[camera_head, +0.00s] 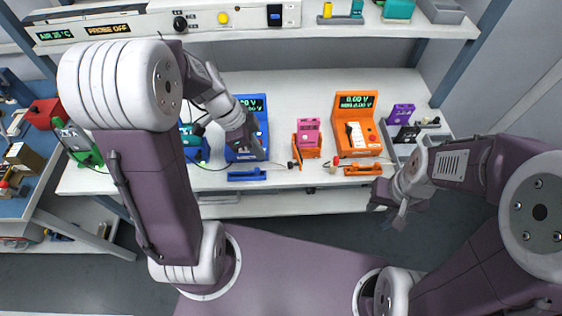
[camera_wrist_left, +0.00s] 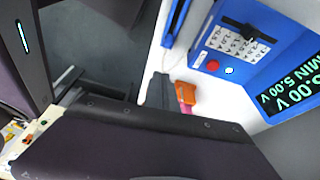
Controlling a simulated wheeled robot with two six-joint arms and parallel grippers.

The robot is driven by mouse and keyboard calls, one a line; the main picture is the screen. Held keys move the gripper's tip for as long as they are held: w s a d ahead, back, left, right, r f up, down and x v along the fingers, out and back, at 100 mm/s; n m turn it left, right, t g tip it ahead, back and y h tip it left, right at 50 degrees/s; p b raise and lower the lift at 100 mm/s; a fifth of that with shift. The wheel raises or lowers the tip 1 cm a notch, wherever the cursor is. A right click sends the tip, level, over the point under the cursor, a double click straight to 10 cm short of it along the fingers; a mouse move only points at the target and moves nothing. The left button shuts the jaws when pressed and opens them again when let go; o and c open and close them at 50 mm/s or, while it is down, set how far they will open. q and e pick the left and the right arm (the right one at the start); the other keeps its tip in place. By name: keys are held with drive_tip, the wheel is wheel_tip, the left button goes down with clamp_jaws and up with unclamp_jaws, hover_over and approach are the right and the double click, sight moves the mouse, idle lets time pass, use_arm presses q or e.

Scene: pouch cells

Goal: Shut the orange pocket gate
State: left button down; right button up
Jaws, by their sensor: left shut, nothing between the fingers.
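The orange pocket (camera_head: 307,153) stands on the white bench between the blue and orange testers. A pink pouch cell (camera_head: 308,130) sits upright in it. The gate is too small to make out clearly, so I cannot tell its position. My left gripper (camera_head: 256,153) is shut and empty, in front of the blue tester and left of the pocket. In the left wrist view, an orange piece (camera_wrist_left: 185,92) with a bit of pink shows beyond the grey fingers, partly hidden. My right gripper (camera_head: 390,207) is open and empty, off the bench's front edge at right.
The blue tester (camera_head: 262,127) and the orange tester (camera_head: 370,130) flank the pocket. Blue (camera_head: 247,175) and orange (camera_head: 363,171) probe holders lie along the front edge. A grey tray (camera_head: 432,135) with a purple cell (camera_head: 401,113) is at right. A shelf (camera_head: 350,27) runs above.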

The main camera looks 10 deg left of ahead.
use_arm(q)
drive_tip(key=x, duration=0.4)
drive_tip(key=b+x, duration=0.1)
drive_tip(key=x, duration=0.1)
drive_tip(key=shift+a+f, duration=0.15)
drive_tip(key=shift+a, duration=0.1)
drive_tip(key=d, duration=0.1)
drive_tip(key=w+d+p, duration=0.1)
drive_tip(key=d, duration=0.1)
drive_tip(key=shift+d, duration=0.25)
drive_tip(key=shift+w+d, duration=0.15)
drive_tip(key=shift+d, duration=0.1)
drive_tip(key=shift+d, duration=0.1)
